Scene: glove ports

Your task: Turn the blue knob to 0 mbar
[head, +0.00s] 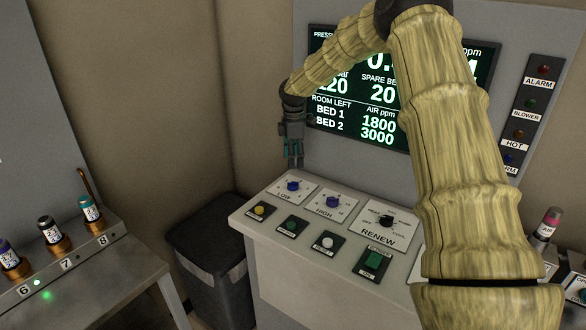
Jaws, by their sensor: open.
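Two blue knobs sit on white dial plates along the back of the console top. One blue knob (292,186) is on the plate marked LOW, the other blue knob (333,202) on the plate marked HIGH. Their scale figures are too small to read. My gripper (295,165) points down just above and behind the LOW knob, seemingly apart from it. It is open, with nothing visible between its fingers. The display (380,95) behind the console shows pressure, bed and air figures; my arm covers part of it.
A black RENEW knob (386,220) sits right of the blue knobs. Several push buttons, including a yellow one (259,210), line the console (300,262) front. A dark bin (205,245) stands at its left. A grey bench (95,268) holds capped vials. My arm hides the console's right part.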

